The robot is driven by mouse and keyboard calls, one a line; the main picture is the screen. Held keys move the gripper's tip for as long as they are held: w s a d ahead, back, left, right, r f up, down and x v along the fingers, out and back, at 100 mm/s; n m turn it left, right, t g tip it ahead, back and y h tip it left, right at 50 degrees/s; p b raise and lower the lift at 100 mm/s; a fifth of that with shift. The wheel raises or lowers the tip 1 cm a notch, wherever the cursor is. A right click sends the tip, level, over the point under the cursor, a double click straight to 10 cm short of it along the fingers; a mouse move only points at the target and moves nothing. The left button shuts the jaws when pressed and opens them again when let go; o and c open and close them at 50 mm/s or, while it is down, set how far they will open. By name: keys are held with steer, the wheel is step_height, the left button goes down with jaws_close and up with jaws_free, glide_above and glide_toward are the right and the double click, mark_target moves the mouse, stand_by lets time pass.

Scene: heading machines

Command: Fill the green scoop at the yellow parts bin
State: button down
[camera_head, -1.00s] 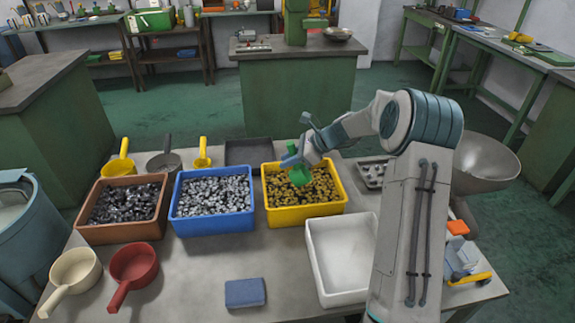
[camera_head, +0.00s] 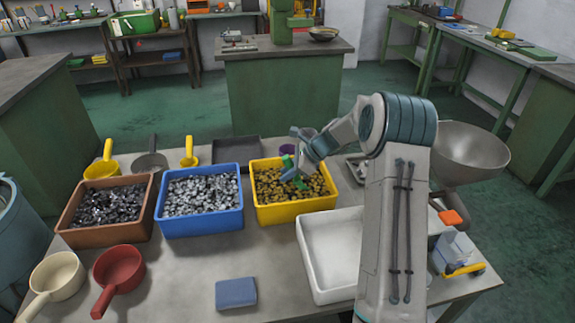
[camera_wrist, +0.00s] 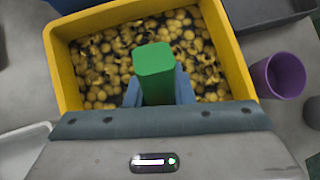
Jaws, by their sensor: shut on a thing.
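The yellow parts bin (camera_head: 291,212) stands on the table, holding many small brass-coloured parts (camera_head: 268,183). It fills much of the wrist view (camera_wrist: 68,85). My gripper (camera_head: 297,172) is over the bin, shut on the green scoop (camera_head: 288,161). In the wrist view the scoop's green handle (camera_wrist: 154,62) stands up between the fingers of my gripper (camera_wrist: 158,92). The scoop's bowl is mostly hidden, so I cannot tell how deep it is in the parts or whether it holds any.
A blue bin (camera_head: 203,222) of silvery parts and a brown bin (camera_head: 110,233) of dark parts stand left of the yellow one. A white tray (camera_head: 306,250) is in front. A purple cup (camera_wrist: 279,75) is close to the bin. A dark tray (camera_head: 236,150) lies behind.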

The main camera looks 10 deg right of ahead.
steer(key=h+p, duration=0.1)
steer(key=f+h+p, duration=0.1)
steer(key=h+p, duration=0.1)
steer(key=shift+a+p, duration=0.3)
steer(key=shift+a, duration=0.1)
step_height(320, 180, up, 10)
steer(key=a+h+p, duration=0.1)
steer(key=h+p, duration=0.1)
steer(key=p, duration=0.9)
steer(key=shift+w+a+r+g+h, duration=0.2)
steer(key=shift+g+h, duration=0.1)
steer(key=shift+h, duration=0.1)
